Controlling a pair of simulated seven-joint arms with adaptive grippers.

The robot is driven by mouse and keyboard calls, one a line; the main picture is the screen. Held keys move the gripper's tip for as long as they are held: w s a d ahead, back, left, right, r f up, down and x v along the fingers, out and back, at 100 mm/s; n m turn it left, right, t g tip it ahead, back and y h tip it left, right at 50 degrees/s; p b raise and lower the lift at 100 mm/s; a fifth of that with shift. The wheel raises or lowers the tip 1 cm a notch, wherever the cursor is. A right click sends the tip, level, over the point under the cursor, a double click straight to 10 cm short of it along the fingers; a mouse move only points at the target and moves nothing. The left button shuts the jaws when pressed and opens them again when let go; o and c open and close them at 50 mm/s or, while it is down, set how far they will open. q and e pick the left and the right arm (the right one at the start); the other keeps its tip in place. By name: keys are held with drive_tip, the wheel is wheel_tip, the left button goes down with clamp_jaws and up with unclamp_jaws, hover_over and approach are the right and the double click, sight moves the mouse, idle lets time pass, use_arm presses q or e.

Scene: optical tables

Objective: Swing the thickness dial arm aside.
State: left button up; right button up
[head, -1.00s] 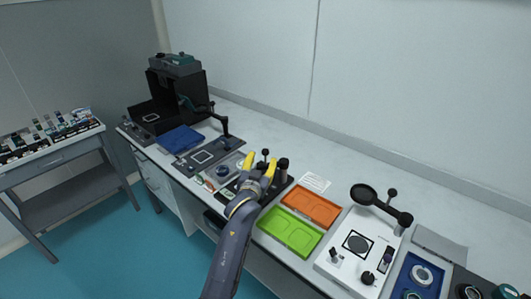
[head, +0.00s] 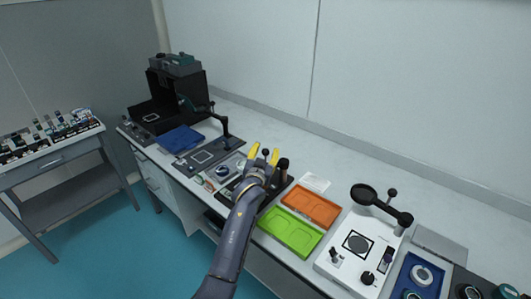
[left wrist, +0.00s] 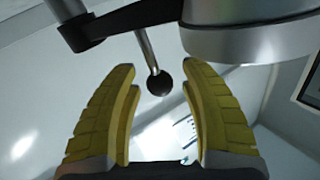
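The thickness gauge stands on a dark base mid-bench. Its dark upright post (head: 283,164) shows right of my left gripper, and its small black ball knob (head: 265,152) shows between the yellow fingers. In the left wrist view the ball knob (left wrist: 159,85) hangs on a thin metal rod, with the dark dial arm (left wrist: 125,20) and a grey round body (left wrist: 250,32) above. My left gripper (head: 265,153) is open; its fingers (left wrist: 160,95) stand either side of the knob with gaps, apparently not touching. My arm hides much of the gauge. My right gripper is not in view.
An orange tray (head: 312,205) and a green tray (head: 290,233) lie right of the gauge. A white instrument (head: 335,264) with a black swing arm (head: 365,195) stands farther right. A dark plate (head: 187,165) lies to the left.

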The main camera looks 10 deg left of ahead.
use_arm(q)
clamp_jaws()
drive_tip(key=shift+a, duration=0.1)
idle(0.4)
